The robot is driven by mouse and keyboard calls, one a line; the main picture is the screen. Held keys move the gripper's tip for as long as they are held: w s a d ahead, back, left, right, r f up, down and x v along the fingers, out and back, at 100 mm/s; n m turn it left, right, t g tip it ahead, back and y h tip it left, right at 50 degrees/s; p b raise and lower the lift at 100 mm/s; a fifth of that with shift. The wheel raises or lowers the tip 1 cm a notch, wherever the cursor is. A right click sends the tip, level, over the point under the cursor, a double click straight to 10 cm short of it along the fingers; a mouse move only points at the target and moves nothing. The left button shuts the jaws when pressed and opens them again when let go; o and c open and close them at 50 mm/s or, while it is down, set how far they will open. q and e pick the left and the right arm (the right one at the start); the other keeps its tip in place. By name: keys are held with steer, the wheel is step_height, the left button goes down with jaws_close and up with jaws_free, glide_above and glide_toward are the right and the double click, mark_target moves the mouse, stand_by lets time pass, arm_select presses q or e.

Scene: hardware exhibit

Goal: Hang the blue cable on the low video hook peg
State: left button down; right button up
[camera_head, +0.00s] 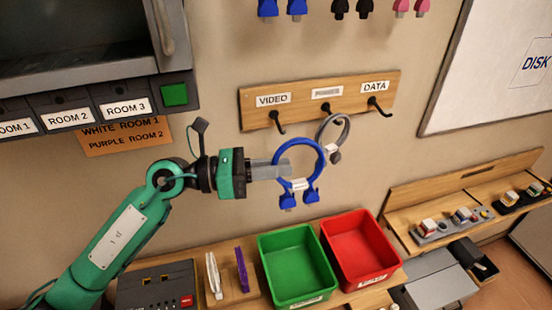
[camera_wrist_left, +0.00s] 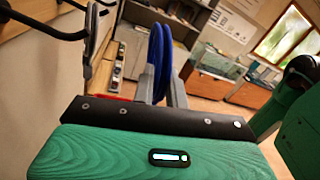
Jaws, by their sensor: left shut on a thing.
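The blue cable (camera_head: 323,160) is a looped ring with two blue connectors and a white tag hanging at its bottom. My left gripper (camera_head: 284,170) is shut on the left part of the loop and holds it in the air in front of the wall, below the hook board. In the left wrist view the blue cable (camera_wrist_left: 155,60) stands upright between the fingers. The video peg (camera_head: 277,124) is a black hook under the VIDEO label, at the left end of the wooden board (camera_head: 328,100); it is empty. The loop is below and to the right of it. My right gripper is not in view.
A grey cable (camera_head: 346,128) hangs on the middle peg, close above the blue loop. The DATA peg (camera_head: 380,108) is empty. Below stand a green bin (camera_head: 268,284) and a red bin (camera_head: 384,270). Other cables hang along the top edge.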

arm_select(q)
steer(key=shift+w, duration=0.15)
steer(key=shift+w+a+f+b, duration=0.1)
steer(key=shift+w+a+b, duration=0.15)
steer(key=shift+w, duration=0.4)
steer(key=w+a+f+b, duration=0.2)
steer(key=w+b, duration=0.3)
steer(key=w, duration=0.3)
steer(key=shift+a+f, duration=0.25)
steer(key=shift+a, duration=0.05)
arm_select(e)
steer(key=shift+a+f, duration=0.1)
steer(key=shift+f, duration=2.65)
arm_select(q)
steer(key=shift+w, duration=0.1)
